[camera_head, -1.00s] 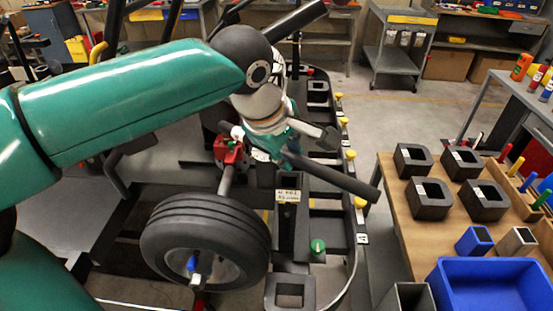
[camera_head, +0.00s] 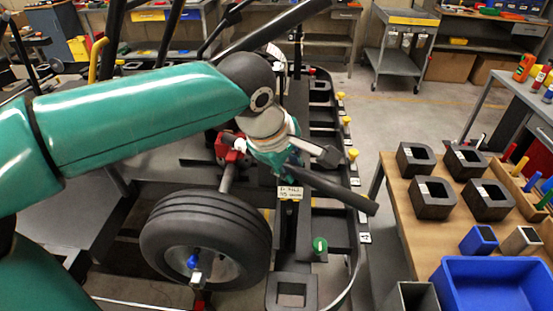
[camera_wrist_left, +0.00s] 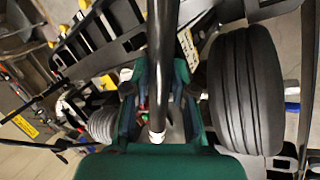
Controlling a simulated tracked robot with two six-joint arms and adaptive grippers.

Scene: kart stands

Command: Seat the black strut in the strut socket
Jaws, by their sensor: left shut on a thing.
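The black strut (camera_head: 340,190) is a dark rod that slants down to the right in the head view, over the kart stand's right side. My left gripper (camera_head: 294,160) is shut on it near its upper-left part. In the left wrist view the strut (camera_wrist_left: 162,60) runs upright between the fingers of my left gripper (camera_wrist_left: 160,95), with a pale metal end near the palm. A labelled dark post (camera_head: 290,215) stands below the gripper; its text is too small to read. I cannot tell which part is the strut socket. My right gripper is not in view.
A black wheel (camera_head: 205,240) stands just left of the post, with a red block (camera_head: 228,148) behind it. A wooden table (camera_head: 398,200) at the right holds several black square blocks and a blue bin (camera_head: 495,262). Open floor lies behind the table.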

